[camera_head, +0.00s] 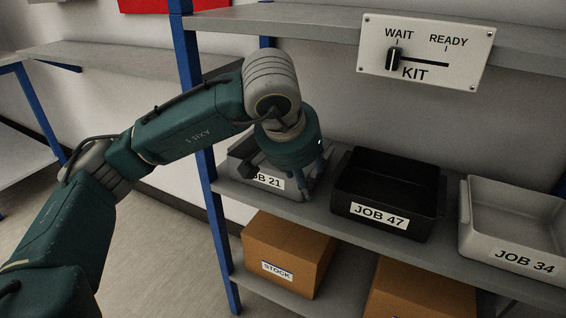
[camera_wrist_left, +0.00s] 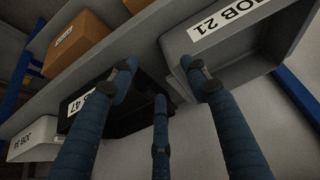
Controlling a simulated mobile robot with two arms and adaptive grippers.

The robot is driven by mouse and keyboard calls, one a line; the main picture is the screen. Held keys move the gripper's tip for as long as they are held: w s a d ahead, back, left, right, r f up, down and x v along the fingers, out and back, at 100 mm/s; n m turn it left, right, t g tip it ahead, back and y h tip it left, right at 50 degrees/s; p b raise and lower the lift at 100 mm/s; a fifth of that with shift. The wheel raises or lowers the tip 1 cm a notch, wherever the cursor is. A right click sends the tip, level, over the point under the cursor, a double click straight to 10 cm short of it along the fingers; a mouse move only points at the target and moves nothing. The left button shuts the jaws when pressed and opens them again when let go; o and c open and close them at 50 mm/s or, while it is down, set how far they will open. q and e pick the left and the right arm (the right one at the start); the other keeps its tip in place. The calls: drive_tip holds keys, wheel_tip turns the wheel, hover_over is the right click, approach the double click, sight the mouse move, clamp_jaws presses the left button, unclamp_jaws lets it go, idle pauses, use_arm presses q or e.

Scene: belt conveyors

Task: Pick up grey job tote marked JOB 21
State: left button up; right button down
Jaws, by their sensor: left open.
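The grey tote marked JOB 21 (camera_head: 268,181) stands on the middle shelf at its left end. My left gripper is over it in the head view (camera_head: 308,170) and hides part of its rim and inside. In the left wrist view the tote (camera_wrist_left: 240,48) is at upper right with its label upside down. My left gripper's blue fingers (camera_wrist_left: 162,85) are spread open with nothing between them. One finger overlaps the tote's edge in that view; I cannot tell if it touches. My right gripper is not in view.
A black tote marked JOB 47 (camera_head: 385,209) stands just right of it, then a light grey tote marked JOB 34 (camera_head: 515,257). A STOCK carton (camera_head: 285,257) is on the shelf below. A WAIT/READY slider panel (camera_head: 425,55) hangs above. A blue post (camera_head: 205,160) is at left.

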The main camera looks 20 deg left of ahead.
sight(325, 160)
use_arm(q)
drive_tip(key=w, duration=1)
drive_tip(key=shift+d, duration=0.25)
drive_tip(key=b+x, duration=0.1)
drive_tip(key=x, duration=0.2)
drive_tip(key=shift+x, duration=1.15)
drive_tip(key=shift+r, duration=0.1)
drive_tip(key=c, duration=1.1)
clamp_jaws()
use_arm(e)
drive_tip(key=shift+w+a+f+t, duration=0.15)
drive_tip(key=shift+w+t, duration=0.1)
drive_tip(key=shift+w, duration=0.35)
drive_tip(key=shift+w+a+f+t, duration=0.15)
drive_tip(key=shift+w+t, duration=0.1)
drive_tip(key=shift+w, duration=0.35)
use_arm(q)
drive_tip(key=shift+r, duration=0.1)
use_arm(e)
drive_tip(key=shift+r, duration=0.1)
